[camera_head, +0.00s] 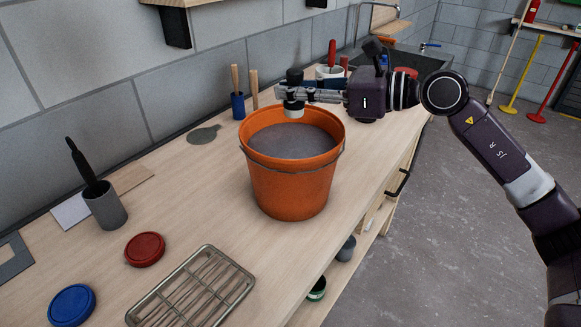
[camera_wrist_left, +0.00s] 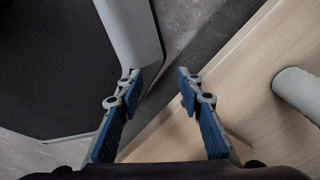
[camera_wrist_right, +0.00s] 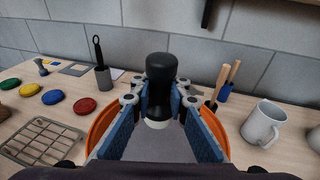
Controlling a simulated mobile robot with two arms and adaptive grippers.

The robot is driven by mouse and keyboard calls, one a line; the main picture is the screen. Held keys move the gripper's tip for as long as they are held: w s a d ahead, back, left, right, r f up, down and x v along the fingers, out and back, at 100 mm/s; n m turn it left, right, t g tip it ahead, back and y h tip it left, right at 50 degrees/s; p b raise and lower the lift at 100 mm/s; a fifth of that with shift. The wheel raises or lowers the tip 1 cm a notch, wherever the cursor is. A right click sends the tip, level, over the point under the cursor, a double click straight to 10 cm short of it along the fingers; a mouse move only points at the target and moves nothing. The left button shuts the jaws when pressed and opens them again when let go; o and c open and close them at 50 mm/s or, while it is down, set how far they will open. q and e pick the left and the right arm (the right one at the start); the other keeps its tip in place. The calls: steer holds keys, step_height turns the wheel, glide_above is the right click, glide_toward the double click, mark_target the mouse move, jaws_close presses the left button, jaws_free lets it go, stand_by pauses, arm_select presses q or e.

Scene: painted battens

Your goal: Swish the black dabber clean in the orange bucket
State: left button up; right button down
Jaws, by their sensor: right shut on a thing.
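The black dabber (camera_head: 294,76) is upright in my right gripper (camera_head: 292,94), with its pale pad (camera_head: 293,111) pointing down. My right gripper is shut on the dabber's dark body; the right wrist view shows the dabber (camera_wrist_right: 161,68) between both fingers. The orange bucket (camera_head: 291,190) stands on the bench, holding grey liquid (camera_head: 295,142). The dabber is over the far part of the bucket's mouth; its pad shows and looks clear of the liquid. My left gripper (camera_wrist_left: 159,88) is open and empty, and is out of the head view.
A wire rack (camera_head: 192,292), red lid (camera_head: 145,249) and blue lid (camera_head: 72,305) lie left of the bucket. A grey cup (camera_head: 105,208) holds a black brush. A blue holder (camera_head: 237,106) stands behind the bucket. A white mug (camera_wrist_right: 263,124) shows in the right wrist view.

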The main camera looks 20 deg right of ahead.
mark_target(292, 69)
stand_by(0.5)
step_height(292, 69, up, 4)
steer(key=p, duration=0.3)
steer(key=shift+r, duration=0.2)
steer(key=shift+r+p, duration=0.35)
steer(key=shift+p, duration=0.1)
steer(key=shift+f, duration=0.1)
stand_by(0.4)
